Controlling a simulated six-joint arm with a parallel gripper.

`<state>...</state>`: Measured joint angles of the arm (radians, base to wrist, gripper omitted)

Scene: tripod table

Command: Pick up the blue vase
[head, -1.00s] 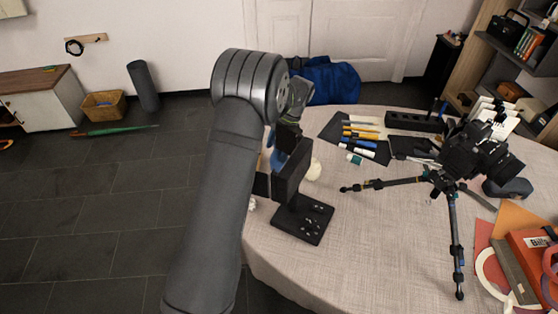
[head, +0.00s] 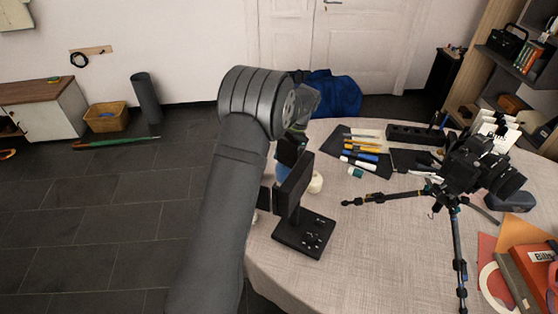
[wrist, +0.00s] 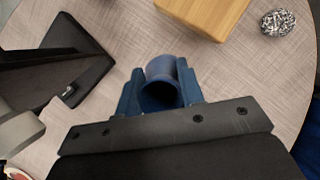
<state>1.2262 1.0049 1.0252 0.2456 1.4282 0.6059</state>
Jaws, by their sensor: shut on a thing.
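The blue vase (wrist: 160,92) shows in the wrist view between the two dark blue fingers of my gripper (wrist: 162,82), its round open mouth facing the camera. The fingers touch it on both sides, and my gripper is shut on it. In the head view my gripper (head: 291,150) is partly hidden behind my own arm and a black stand. Only a small blue patch of the vase (head: 282,173) shows there. I cannot tell whether the vase touches the table.
The black stand (head: 304,234) is close beside my gripper. In the wrist view, a wooden block (wrist: 205,12) and a speckled ball (wrist: 278,22) lie beyond the vase. A camera tripod (head: 455,215), pens (head: 362,150) and books (head: 530,275) occupy the right side of the table.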

